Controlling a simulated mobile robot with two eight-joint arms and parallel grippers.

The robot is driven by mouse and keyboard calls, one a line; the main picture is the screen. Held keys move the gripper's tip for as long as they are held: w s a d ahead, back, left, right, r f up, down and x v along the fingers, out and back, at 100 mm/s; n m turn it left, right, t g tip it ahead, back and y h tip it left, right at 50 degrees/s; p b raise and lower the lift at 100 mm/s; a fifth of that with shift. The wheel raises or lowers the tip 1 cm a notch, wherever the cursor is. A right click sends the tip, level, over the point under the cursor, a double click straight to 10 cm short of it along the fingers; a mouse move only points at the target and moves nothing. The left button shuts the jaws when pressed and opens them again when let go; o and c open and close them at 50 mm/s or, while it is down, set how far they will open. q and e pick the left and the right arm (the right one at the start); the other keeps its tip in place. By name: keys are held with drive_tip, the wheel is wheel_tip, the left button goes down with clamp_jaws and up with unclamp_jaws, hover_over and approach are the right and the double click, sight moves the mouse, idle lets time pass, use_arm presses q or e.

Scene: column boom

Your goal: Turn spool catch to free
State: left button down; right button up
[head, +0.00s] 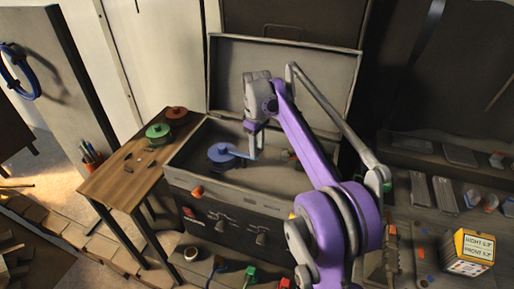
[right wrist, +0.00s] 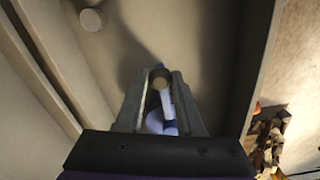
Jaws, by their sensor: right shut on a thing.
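A blue spool (head: 222,156) lies inside the open grey case (head: 190,150), with a pale blue bar (head: 241,154) reaching from it to the right. My right gripper (head: 254,154) points down into the case at the far end of this bar. In the right wrist view its two fingers (right wrist: 160,105) are closed around a narrow blue piece (right wrist: 156,122) with a round brownish end (right wrist: 161,80). I take this piece for the spool catch; its exact setting cannot be told. My left gripper is not in view.
A wooden table (head: 120,185) left of the case holds a green spool (head: 157,131) and a red spool (head: 176,112). The case's raised lid (head: 235,75) stands behind my gripper.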

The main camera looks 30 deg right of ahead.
clamp_jaws()
drive_tip(key=a+m+p, duration=0.2)
drive_tip(key=a+m, duration=0.4)
drive_tip(key=m, duration=0.9)
drive_tip(key=shift+m+p, duration=0.4)
idle(0.5)
drive_tip(key=o, duration=1)
unclamp_jaws()
drive_tip(key=shift+o, duration=0.2)
drive_tip(key=shift+r, duration=0.1)
